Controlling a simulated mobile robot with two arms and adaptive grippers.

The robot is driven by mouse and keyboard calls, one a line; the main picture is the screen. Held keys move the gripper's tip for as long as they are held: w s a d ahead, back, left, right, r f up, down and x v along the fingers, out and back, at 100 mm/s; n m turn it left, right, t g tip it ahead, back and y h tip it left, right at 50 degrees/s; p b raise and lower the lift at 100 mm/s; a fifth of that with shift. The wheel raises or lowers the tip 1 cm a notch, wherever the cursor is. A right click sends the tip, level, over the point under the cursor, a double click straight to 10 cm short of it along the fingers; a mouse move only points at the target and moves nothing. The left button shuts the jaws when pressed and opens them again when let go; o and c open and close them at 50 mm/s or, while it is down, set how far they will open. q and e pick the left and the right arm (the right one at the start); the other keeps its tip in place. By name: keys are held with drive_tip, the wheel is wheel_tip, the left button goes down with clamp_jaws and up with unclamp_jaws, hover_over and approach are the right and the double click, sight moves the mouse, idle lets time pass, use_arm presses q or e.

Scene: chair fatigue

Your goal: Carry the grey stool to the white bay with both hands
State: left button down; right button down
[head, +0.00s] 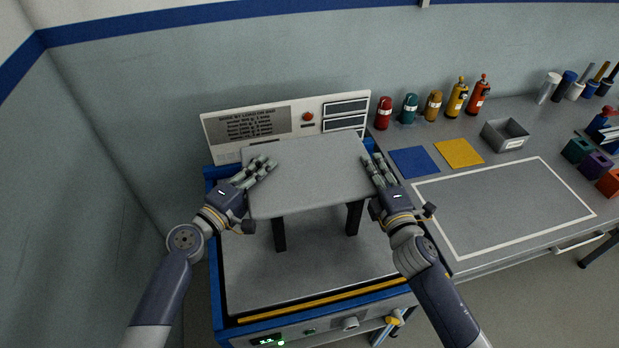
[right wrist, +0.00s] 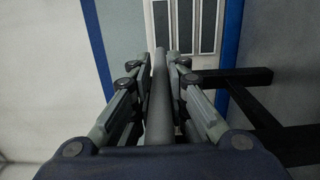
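The grey stool (head: 310,170) has a flat seat and dark legs. It is over the grey bed of the blue-framed test machine (head: 320,285); I cannot tell whether its feet touch the bed. My left gripper (head: 262,168) is closed on the seat's left edge. My right gripper (head: 379,168) is at the right edge. In the right wrist view, the seat (right wrist: 160,100) shows edge-on between the fingers of the right gripper (right wrist: 160,65), which close on it from both sides. The white bay (head: 510,205) is an empty white-outlined rectangle on the bench to the right.
A sign panel (head: 250,124) with a red button stands behind the stool. Blue (head: 414,161) and yellow (head: 459,153) squares lie behind the bay. Several bottles, a grey bin (head: 505,135) and coloured blocks (head: 596,167) stand around the bench's back and right.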

idle(0.3)
